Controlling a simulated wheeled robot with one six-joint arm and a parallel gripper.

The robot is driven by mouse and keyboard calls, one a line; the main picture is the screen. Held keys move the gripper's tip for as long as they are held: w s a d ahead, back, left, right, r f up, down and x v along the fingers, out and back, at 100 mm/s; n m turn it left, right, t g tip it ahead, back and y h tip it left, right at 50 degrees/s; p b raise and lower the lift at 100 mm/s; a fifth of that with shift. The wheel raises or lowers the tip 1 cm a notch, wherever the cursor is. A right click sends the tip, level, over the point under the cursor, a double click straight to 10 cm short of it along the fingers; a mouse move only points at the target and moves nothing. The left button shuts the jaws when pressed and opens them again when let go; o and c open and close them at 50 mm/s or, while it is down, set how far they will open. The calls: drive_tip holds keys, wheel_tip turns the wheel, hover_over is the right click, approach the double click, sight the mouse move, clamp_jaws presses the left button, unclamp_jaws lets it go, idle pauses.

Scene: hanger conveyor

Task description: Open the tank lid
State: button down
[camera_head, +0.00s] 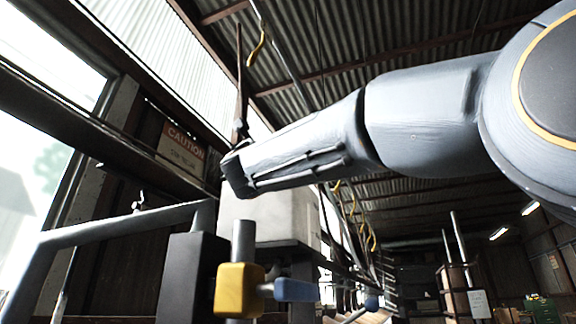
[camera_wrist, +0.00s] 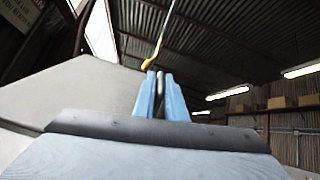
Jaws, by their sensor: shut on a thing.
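A pale grey boxy tank (camera_head: 262,222) stands in the middle of the head view, partly behind my arm. My gripper (camera_head: 235,172) is at its upper left; its fingertips do not show clearly there. In the wrist view, my gripper's two blue fingers (camera_wrist: 162,98) point away from the camera, close together on a thin dark brownish piece (camera_wrist: 160,86). I cannot tell whether this piece is part of the lid. A broad pale grey surface (camera_wrist: 85,92) lies left of the fingers, perhaps the tank or its lid. The lid's edge and hinge cannot be made out.
A grey bent rail (camera_head: 120,225) and a dark box (camera_head: 190,275) are at the left. A yellow hook (camera_wrist: 154,60) hangs beyond my fingers.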

drive_tip(key=shift+s+r+t+b, duration=0.1)
drive_tip(key=shift+s+t+b, duration=0.3)
drive_tip(key=shift+b, duration=0.5)
drive_tip(key=shift+r, duration=0.1)
drive_tip(key=shift+a, duration=0.1)
drive_tip(key=c, duration=1.8)
unclamp_jaws()
drive_tip(key=shift+c, duration=0.2)
drive_tip(key=b+v, duration=0.1)
drive_tip(key=v, duration=0.7)
drive_tip(key=shift+b, duration=0.4)
drive_tip(key=shift+w, duration=0.15)
